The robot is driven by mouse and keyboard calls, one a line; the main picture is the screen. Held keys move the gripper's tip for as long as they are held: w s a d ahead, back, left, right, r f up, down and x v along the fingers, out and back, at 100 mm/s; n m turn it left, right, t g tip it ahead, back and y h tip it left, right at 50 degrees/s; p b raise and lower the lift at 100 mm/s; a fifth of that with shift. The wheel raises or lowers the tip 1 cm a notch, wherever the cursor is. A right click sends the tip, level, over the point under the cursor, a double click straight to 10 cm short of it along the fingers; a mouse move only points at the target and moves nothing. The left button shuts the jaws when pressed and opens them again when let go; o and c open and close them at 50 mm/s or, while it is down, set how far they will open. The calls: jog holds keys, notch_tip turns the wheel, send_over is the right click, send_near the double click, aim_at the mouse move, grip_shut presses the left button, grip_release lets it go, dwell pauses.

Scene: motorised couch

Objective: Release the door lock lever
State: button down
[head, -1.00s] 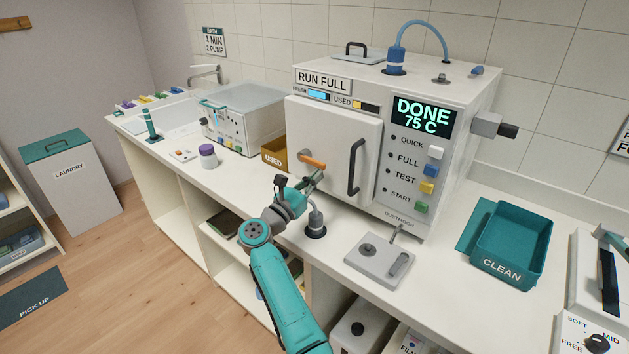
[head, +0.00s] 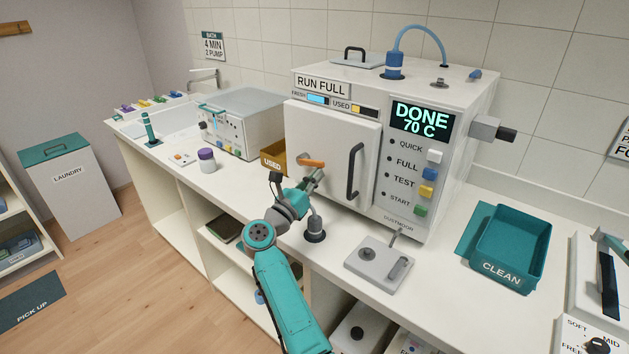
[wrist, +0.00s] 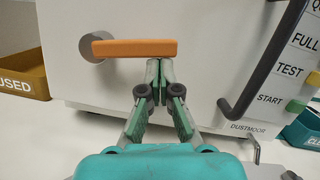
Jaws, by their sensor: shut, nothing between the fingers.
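The door lock lever is an orange bar (head: 311,162) on the left side of the white machine's door (head: 335,135). In the wrist view the lever (wrist: 135,48) lies nearly level, its left end on a round grey pivot (wrist: 92,48). My gripper (head: 318,174) is shut and empty. In the wrist view its fingertips (wrist: 160,62) meet just under the right part of the lever, very close to it; I cannot tell whether they touch it. The door looks closed, with a dark vertical handle (head: 354,172) to the right of the lever. The display (head: 421,119) reads DONE 70 C.
A yellow USED bin (head: 272,158) stands left of the machine. A teal CLEAN tray (head: 511,243) is at the right. Bare counter lies between the plate device and the tray.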

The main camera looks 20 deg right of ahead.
jog(key=r+n, duration=0.1)
jog(key=r+n+y, duration=0.1)
jog(key=n, duration=0.1)
jog(key=shift+n+t, duration=0.3)
jog(key=r+n, duration=0.1)
jog(key=n, duration=0.1)
jog(key=r+n+y, duration=0.1)
jog(key=n, duration=0.1)
jog(key=shift+w+a+r, duration=0.1)
jog(key=shift+w+a, duration=0.05)
jog(key=shift+w, duration=0.05)
jog(key=n, duration=0.1)
jog(key=r+n+y, duration=0.1)
jog(key=w+r+n, duration=0.1)
jog(key=n, duration=0.1)
jog(key=shift+a, duration=0.4)
jog(key=n, duration=0.1)
jog(key=n+y, duration=0.1)
jog(key=shift+w+a+r+n, duration=0.3)
jog(key=shift+w+r, duration=0.05)
jog(key=shift+w, duration=0.05)
